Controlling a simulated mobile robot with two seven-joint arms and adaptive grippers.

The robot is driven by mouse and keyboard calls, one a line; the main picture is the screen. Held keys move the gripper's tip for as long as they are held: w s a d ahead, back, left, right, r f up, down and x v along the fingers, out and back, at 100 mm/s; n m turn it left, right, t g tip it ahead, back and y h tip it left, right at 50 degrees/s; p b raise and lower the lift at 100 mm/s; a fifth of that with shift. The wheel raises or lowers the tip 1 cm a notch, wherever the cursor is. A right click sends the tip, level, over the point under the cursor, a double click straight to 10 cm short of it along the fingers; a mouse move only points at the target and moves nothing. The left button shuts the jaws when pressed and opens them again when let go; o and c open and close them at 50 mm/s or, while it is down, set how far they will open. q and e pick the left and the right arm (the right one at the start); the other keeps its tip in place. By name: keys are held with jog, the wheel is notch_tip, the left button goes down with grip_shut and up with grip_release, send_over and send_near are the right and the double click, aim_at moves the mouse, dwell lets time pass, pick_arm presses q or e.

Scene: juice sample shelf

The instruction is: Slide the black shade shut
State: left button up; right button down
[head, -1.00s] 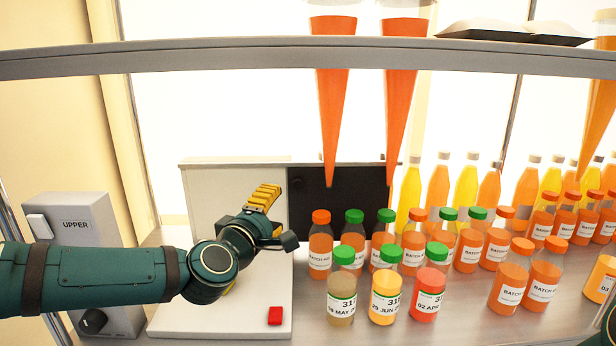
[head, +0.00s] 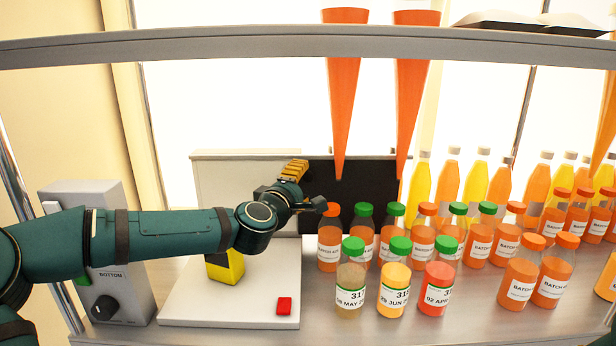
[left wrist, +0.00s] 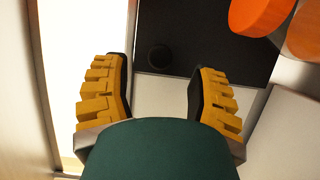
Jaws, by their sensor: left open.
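The black shade (head: 372,187) is a dark upright panel covering the right part of a low white box (head: 235,185) at the back of the shelf. In the left wrist view the black shade (left wrist: 215,40) carries a round dark knob (left wrist: 159,57). My left gripper (head: 295,170) is at the shade's left edge, partly in front of it. In the left wrist view the left gripper (left wrist: 158,78) is open, its yellow-padded fingers apart. The knob lies between and beyond them, and nothing is held. The knob is hidden in the head view. My right gripper is out of view.
Capped juice bottles (head: 330,240) stand close in front of the shade and to its right. A white platform (head: 190,300) carries a yellow block (head: 225,265) and a red button (head: 284,306). A grey control box (head: 130,250) stands left. Orange cones (head: 344,90) hang above.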

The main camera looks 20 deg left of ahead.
aim_at(307, 178)
pick_arm(q)
jog(key=shift+w+d+p, duration=0.15)
jog(key=shift+w+p, duration=0.05)
jog(key=shift+w, duration=0.9)
jog(key=shift+w+d+p, duration=0.15)
jog(key=shift+w, duration=0.95)
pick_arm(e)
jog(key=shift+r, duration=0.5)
